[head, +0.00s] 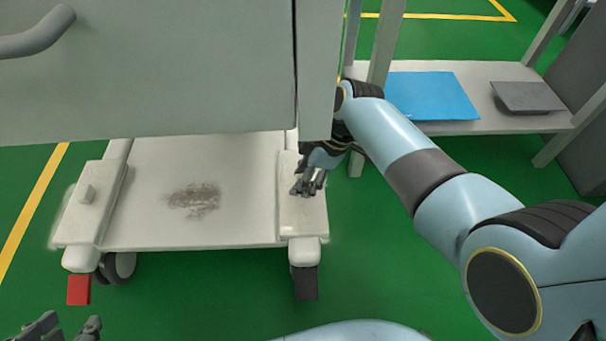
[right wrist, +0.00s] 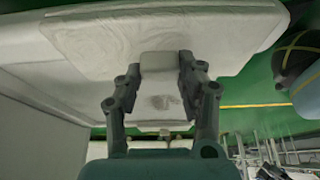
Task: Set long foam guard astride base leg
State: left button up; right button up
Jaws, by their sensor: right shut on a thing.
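A long pale foam guard (head: 303,222) lies along the right base leg (head: 302,253) of the cart, lined up with it. Whether it rests fully down on the leg is hard to tell. My right gripper (head: 311,184) is at the guard's upper side. In the right wrist view my right gripper (right wrist: 160,80) is shut on the small raised block (right wrist: 160,63) of the guard (right wrist: 225,35). My left gripper (head: 66,330) is at the bottom left edge, partly cut off, its fingers apart and empty, away from the cart.
A similar pale guard (head: 85,212) with a raised block covers the left base leg. The cart body (head: 150,70) overhangs the stained base plate (head: 245,205). Red (head: 79,290) and dark (head: 306,283) end pieces show at the front. A shelf with a blue sheet (head: 432,95) stands right.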

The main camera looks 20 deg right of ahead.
jog(key=o, duration=1.1)
jog(key=shift+o, duration=0.2)
jog(key=w+v, duration=0.1)
jog(key=v, duration=1.1)
jog(key=shift+s, duration=0.45)
